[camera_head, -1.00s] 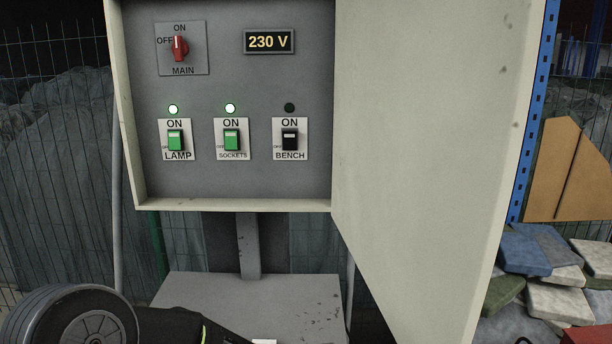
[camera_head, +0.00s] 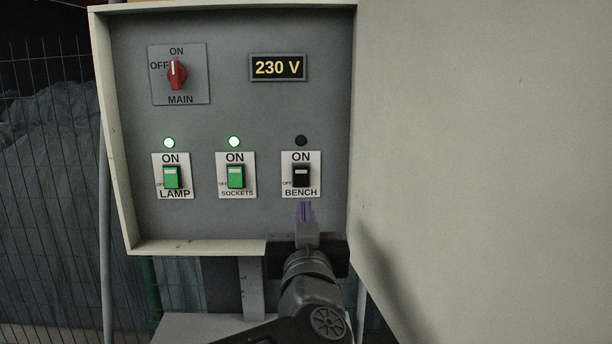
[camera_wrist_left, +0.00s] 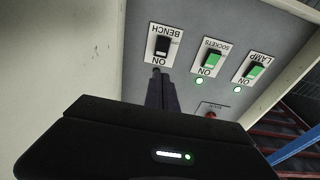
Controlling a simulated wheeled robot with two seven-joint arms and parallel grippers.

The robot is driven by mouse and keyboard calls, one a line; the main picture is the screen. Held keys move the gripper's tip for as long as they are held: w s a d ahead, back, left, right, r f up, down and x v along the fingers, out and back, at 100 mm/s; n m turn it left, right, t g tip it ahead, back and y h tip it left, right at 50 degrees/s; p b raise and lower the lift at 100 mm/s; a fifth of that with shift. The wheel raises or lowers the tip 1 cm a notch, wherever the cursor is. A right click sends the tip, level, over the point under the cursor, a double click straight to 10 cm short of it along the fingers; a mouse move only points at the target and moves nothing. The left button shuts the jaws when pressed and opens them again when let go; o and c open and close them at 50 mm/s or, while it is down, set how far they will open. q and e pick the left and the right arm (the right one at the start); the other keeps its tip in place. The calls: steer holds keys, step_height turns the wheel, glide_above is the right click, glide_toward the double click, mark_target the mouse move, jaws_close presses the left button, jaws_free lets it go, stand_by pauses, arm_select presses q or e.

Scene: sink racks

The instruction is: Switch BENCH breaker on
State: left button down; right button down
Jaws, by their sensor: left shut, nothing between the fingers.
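The BENCH breaker (camera_head: 301,176) is a black rocker on a white plate, at the right of the lower row in the open panel box. Its indicator lamp (camera_head: 301,140) is dark. My left gripper (camera_head: 306,206) is shut and empty, with its fingertips just below the BENCH plate in the head view. In the left wrist view the BENCH breaker (camera_wrist_left: 162,46) appears upside down, with the fingertips close to its plate. I cannot tell whether they touch the panel. My right gripper is not in view.
The LAMP breaker (camera_head: 171,177) and SOCKETS breaker (camera_head: 235,176) are green with lit lamps. The red MAIN switch (camera_head: 177,73) points to ON, and the display (camera_head: 277,68) reads 230 V. The open door (camera_head: 480,150) stands close on the right.

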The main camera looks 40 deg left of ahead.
mark_target(301, 170)
arm_select(q)
steer(key=shift+w+a+f, duration=0.1)
steer(key=shift+w+a, duration=0.05)
steer(key=p+x, duration=0.3)
steer(key=x, duration=1)
steer(key=shift+w+a, duration=0.2)
steer(key=shift+w, duration=0.05)
steer(key=shift+w+a, duration=0.1)
